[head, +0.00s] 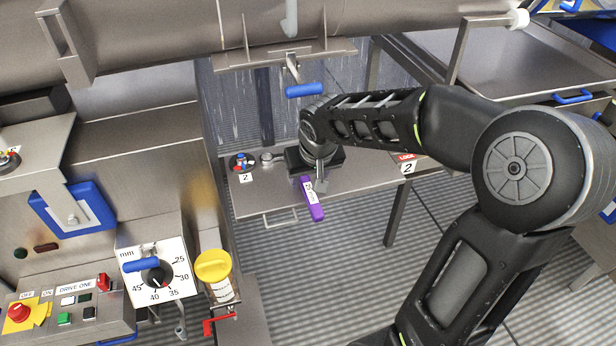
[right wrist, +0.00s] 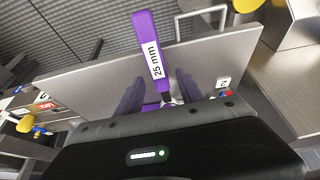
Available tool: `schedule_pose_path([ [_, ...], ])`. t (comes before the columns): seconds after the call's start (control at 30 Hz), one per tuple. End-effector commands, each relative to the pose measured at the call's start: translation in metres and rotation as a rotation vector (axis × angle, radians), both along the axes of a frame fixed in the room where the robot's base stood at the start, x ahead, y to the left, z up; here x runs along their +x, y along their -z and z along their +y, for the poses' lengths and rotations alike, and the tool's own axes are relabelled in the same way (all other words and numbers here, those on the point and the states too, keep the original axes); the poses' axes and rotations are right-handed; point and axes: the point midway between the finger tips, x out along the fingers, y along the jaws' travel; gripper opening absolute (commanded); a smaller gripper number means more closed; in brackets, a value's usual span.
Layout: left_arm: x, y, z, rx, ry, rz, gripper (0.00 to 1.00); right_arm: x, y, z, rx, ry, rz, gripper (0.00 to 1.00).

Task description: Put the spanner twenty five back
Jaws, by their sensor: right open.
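The spanner twenty five (head: 314,201) has a purple handle with a white label. In the right wrist view the label on the spanner (right wrist: 150,50) reads "25 mm". Its handle extends past the near edge of the small metal shelf (head: 264,190), and its head end is hidden by my gripper. My right gripper (head: 319,174) is over this shelf at the spanner's inner end. In the right wrist view its two fingers (right wrist: 160,92) stand apart on either side of the spanner. I cannot tell whether they touch it. My left gripper is not in view.
The shelf carries a "2" label (head: 246,178), small valve parts (head: 241,161) and a red-and-white tag (head: 405,157). A blue-handled lever (head: 304,90) hangs above it. A dial panel (head: 157,272) and a yellow-capped container (head: 213,266) stand at left. Open grated floor lies in front.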

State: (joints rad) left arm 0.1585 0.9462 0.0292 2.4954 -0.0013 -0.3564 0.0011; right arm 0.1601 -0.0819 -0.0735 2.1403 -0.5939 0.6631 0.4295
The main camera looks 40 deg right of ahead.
Motion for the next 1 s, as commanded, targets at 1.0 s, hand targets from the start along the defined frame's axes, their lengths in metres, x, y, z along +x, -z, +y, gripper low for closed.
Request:
schedule_pose_path([
  [1.0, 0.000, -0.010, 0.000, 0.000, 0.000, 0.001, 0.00, -0.044, -0.121, 0.016, 0.000, 0.000, 0.001, 0.45],
])
